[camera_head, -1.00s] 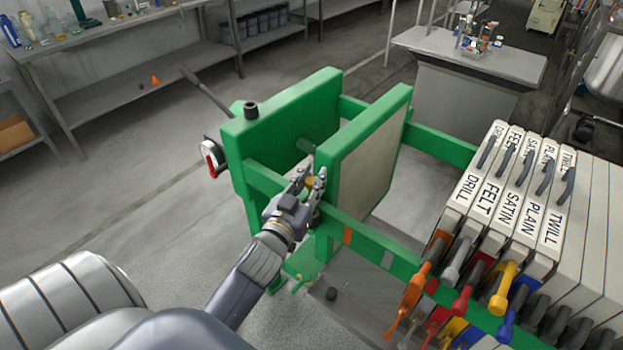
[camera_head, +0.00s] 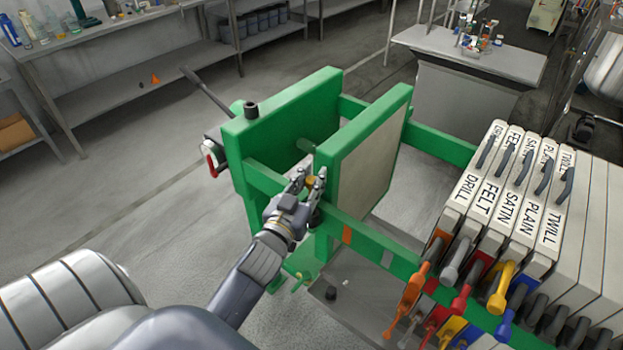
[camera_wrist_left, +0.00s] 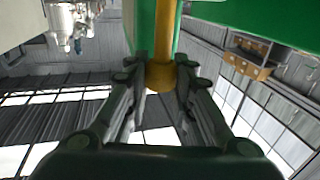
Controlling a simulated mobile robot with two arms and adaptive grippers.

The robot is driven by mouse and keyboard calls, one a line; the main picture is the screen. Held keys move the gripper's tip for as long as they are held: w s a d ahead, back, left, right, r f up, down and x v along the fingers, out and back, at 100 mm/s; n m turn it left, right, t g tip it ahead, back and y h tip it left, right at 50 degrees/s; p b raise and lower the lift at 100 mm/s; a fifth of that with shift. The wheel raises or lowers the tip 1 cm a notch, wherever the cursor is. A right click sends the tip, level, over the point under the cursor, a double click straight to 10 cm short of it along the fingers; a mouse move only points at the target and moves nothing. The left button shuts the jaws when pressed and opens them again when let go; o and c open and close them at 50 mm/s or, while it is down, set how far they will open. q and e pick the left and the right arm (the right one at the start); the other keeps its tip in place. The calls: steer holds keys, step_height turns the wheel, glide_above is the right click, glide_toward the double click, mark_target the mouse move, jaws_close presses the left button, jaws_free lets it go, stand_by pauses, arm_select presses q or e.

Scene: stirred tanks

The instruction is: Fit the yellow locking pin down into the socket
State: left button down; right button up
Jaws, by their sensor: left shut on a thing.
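My left gripper (camera_head: 310,184) is shut on the yellow locking pin (camera_head: 311,184) at the near green rail, between the two upright green plates. In the left wrist view the fingers (camera_wrist_left: 160,88) close on the round yellow head of the pin (camera_wrist_left: 160,78), and its yellow shaft runs away from the gripper along the green frame. In the head view the pin is mostly hidden by the fingers. The socket cannot be made out; the gripper and frame cover that spot. My right gripper is not in view.
The green press frame (camera_head: 352,228) carries a pale-faced plate (camera_head: 372,150). Filter plates (camera_head: 500,190) labelled with cloth names stand on the right, with coloured valve handles (camera_head: 408,297) below. A red-and-white round part (camera_head: 210,158) sits at the frame's left.

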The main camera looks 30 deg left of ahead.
arm_select(q)
steer(key=shift+f+b, duration=2)
steer(key=shift+f, duration=0.65)
steer(key=shift+f, duration=0.15)
steer(key=shift+r+p, duration=2.35)
steer(key=shift+p, duration=0.6)
steer(key=shift+f+b, duration=1.65)
steer(key=shift+f, duration=0.65)
